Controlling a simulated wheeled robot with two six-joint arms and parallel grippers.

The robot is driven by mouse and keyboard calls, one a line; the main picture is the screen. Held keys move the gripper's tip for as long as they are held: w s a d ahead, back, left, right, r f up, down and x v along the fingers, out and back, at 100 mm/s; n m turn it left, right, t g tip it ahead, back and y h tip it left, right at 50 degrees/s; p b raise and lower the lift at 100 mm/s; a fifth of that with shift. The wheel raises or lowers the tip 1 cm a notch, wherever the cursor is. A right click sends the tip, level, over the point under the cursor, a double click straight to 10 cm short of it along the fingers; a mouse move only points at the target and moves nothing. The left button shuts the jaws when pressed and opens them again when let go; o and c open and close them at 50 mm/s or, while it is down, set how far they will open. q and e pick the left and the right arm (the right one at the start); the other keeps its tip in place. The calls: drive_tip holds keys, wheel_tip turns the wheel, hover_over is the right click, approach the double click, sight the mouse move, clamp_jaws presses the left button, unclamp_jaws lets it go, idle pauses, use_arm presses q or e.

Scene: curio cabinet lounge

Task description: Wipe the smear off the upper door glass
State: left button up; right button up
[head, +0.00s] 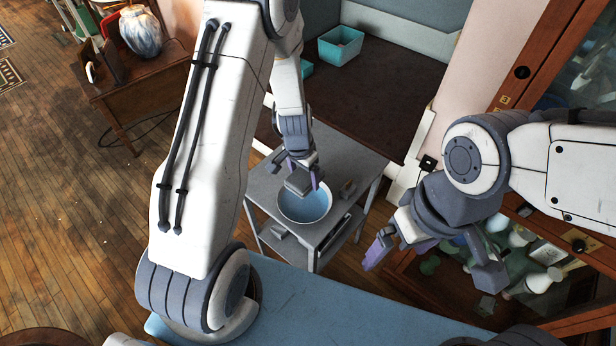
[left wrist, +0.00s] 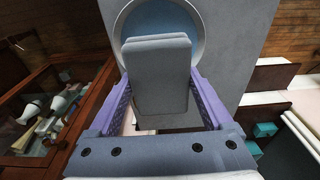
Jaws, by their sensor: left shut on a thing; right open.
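My left gripper (head: 303,178) is shut on a grey layered wiping pad (head: 298,184), held over a round bowl (head: 305,221) with a blue inside. The pad also fills the middle of the left wrist view (left wrist: 157,75), between the purple fingers, with the bowl rim (left wrist: 122,18) behind it. I cannot tell whether the pad touches the bowl's contents. The upper door glass (head: 592,72) of the wooden cabinet shows only in part at the upper right. I cannot make out the smear on it. My right gripper (head: 425,262) is open and empty in front of the cabinet's lower part.
The lower cabinet holds several bottles and vases (head: 540,280). A dark table with a teal bin (head: 340,45) stands behind. A desk with a vase (head: 141,32) is at left. Wood floor is clear there.

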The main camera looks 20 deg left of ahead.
sight(299, 189)
use_arm(q)
drive_tip(key=o, duration=0.4)
clamp_jaws()
drive_tip(key=shift+s+d+r+n, duration=0.1)
drive_tip(key=shift+s+r+n, duration=0.15)
drive_tip(key=shift+s+n, duration=0.5)
drive_tip(key=shift+s+d+r+n, duration=0.1)
drive_tip(key=shift+s+r+n, duration=0.2)
drive_tip(key=shift+s+n, duration=0.4)
drive_tip(key=shift+s+r+n, duration=0.25)
drive_tip(key=shift+s+n, duration=0.3)
drive_tip(key=shift+s, duration=0.35)
